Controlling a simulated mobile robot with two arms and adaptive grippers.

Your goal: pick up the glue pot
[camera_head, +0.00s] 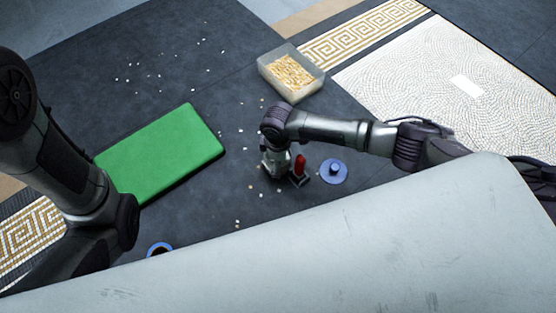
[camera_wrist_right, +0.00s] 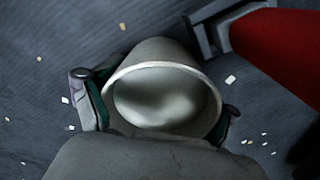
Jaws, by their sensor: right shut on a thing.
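The glue pot (camera_wrist_right: 165,95), a grey pot with a pale rim and whitish contents, is between the two fingers of my right gripper (camera_wrist_right: 155,112) in the right wrist view. The fingers are shut on it from opposite sides, and it looks tilted in this view. In the head view my right gripper (camera_head: 275,165) is low over the dark floor, mostly hidden by its own wrist, and the pot there is hard to make out. My left arm comes in from the left, but its gripper is out of sight.
A red-handled tool (camera_head: 300,167) is right beside the pot; its red handle also shows in the right wrist view (camera_wrist_right: 280,50). A blue disc with a knob (camera_head: 334,170) lies to the right. A green mat (camera_head: 163,150), a clear box of yellowish pieces (camera_head: 290,73) and scattered chips are around.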

